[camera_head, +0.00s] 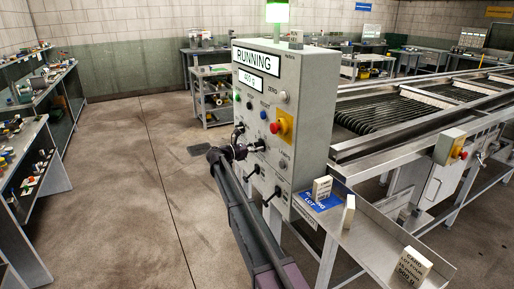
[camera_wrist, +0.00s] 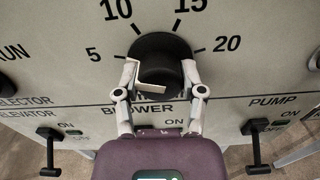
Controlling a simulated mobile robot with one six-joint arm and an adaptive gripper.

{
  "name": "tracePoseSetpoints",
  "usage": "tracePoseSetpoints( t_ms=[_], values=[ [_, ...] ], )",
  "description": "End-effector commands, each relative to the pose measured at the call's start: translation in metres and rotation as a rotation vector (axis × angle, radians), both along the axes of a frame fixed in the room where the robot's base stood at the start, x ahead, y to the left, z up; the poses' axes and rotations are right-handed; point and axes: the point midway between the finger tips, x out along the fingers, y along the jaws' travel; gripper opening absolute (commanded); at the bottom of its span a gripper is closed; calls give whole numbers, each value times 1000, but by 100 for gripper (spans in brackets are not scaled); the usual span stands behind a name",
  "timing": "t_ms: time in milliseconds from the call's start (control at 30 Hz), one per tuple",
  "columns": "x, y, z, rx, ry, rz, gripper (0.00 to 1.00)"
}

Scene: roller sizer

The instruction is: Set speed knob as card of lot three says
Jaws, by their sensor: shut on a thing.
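A round black knob (camera_wrist: 160,52) on the grey control panel (camera_head: 312,95) has a scale marked 5, 10, 15 and 20 in the wrist view. My gripper (camera_wrist: 160,76) is shut on it, one finger on each side. In the head view my gripper (camera_head: 236,150) meets the panel's left face.
The panel display (camera_head: 257,62) reads "RUNNING" and "400 g", under a lit green lamp (camera_head: 277,12). A red stop button (camera_head: 283,127) sits on the panel's front. Open floor lies left.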

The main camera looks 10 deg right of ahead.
Motion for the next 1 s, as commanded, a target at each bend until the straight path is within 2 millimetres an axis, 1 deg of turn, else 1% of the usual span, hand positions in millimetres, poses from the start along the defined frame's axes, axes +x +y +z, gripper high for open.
tracePoseSetpoints(
  t_ms=[33,267,800,1000],
  values=[
    [3,-2,1,0,-15,3,5],
    [4,-2,2,37,-134,4,5],
    [5,-1,2,177,-574,8,5],
    [6,-1,2,218,-701,9,5]
  ],
)
